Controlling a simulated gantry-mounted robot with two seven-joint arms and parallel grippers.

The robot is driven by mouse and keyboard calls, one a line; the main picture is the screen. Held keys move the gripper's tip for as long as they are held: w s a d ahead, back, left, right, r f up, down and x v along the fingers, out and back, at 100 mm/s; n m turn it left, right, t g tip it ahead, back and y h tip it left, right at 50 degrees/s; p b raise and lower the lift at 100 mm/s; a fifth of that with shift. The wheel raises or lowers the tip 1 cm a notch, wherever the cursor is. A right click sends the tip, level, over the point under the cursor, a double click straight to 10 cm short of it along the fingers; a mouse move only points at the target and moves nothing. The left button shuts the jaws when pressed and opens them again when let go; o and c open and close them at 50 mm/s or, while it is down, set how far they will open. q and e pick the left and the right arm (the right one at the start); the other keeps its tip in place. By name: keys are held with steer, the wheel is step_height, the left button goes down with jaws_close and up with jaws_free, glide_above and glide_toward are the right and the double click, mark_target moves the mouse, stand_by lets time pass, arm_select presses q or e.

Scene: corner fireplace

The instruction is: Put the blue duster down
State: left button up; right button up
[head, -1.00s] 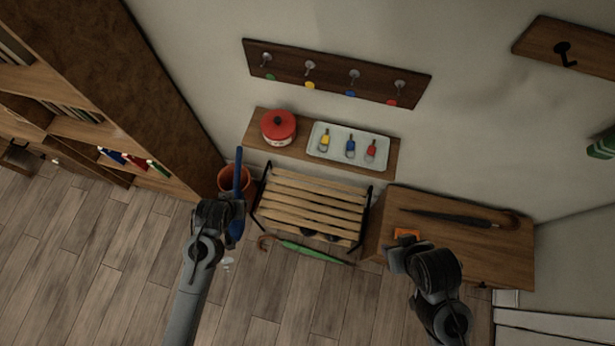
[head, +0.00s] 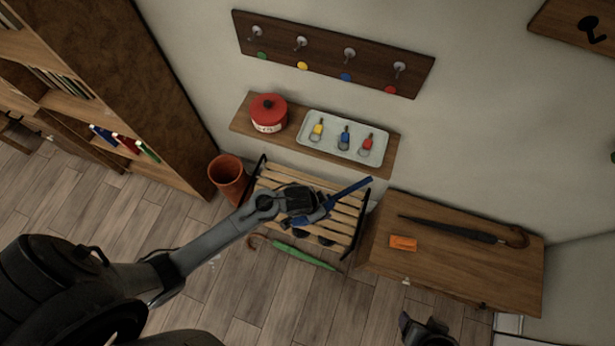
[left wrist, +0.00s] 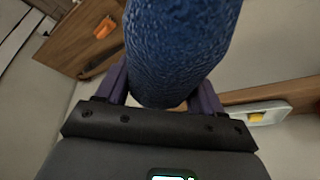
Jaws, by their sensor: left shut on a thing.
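The blue duster (head: 345,193) lies across the jaws of my left gripper (head: 322,208) in the head view, over the slatted bench (head: 330,225). It slants up to the right, with one end near the bench's right rail. I cannot tell whether it touches the slats. In the left wrist view, the duster's thick, rough blue part (left wrist: 180,45) fills the space between the fingers of my left gripper (left wrist: 162,92), which is shut on it. My right gripper (head: 428,328) is at the bottom edge of the head view, and its jaws do not show clearly.
A wall shelf (head: 240,122) above the bench bears a red pot (head: 268,112) and a tray (head: 378,155) of tagged keys. A terracotta pot (head: 228,175) stands left of the bench. The cabinet (head: 450,275) at right bears a dark umbrella (head: 450,230) and an orange block (head: 403,243). A green umbrella (head: 300,254) lies before the bench.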

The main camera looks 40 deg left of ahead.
arm_select(q)
steer(key=a+f+m+h+b, duration=0.1)
steer(key=a+f+m+b, duration=0.1)
steer(key=f+b, duration=1.7)
steer(key=a+f+m+g+b, duration=0.1)
steer(key=a+f+m+b, duration=0.2)
steer(key=f+b, duration=1.6)
step_height(320, 180, down, 6)
steer(key=shift+w+a+r+h, duration=0.25)
steer(key=shift+a+h, duration=0.15)
steer(key=shift+a, duration=0.1)
